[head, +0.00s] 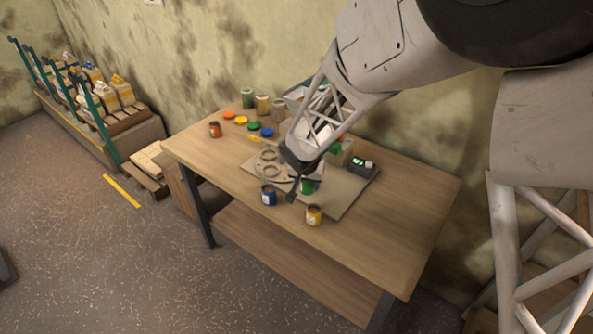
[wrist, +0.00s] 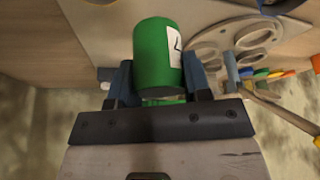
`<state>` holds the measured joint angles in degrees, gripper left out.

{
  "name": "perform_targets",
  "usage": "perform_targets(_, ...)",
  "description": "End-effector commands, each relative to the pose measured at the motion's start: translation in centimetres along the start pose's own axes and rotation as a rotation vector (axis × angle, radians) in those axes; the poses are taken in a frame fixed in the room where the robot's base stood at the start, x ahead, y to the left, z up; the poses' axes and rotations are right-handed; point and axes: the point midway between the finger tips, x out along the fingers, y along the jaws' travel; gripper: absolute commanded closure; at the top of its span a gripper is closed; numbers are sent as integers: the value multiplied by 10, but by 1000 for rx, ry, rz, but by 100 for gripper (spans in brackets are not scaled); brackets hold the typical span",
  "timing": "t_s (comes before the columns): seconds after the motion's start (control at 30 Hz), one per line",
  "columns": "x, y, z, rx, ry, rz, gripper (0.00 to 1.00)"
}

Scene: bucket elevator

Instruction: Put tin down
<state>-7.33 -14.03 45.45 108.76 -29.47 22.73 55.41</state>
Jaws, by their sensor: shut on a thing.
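My gripper (wrist: 158,88) is shut on a green tin (wrist: 158,52) with a white label, its two fingers on either side of it in the wrist view. I cannot tell whether the tin touches the board below. A blue tin (head: 268,195) stands to the left of my gripper, and a yellow tin (head: 314,215) stands in front of it at the right.
A grey board (head: 346,195) and a plate with round holes (head: 268,170) lie on the wooden table (head: 400,215). A red-orange tin (head: 215,130), several coloured lids and jars stand at the back left. A small dark device (head: 363,168) sits right. The table's right side is clear.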

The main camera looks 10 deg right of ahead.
Motion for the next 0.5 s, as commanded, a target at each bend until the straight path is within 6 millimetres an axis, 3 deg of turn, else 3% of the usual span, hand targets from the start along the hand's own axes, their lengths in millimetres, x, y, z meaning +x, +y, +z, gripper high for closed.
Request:
perform_targets(0.27,3,-3,-6,1,0,0,81)
perform_targets(0.5,14,-14,-25,1,-1,1,81)
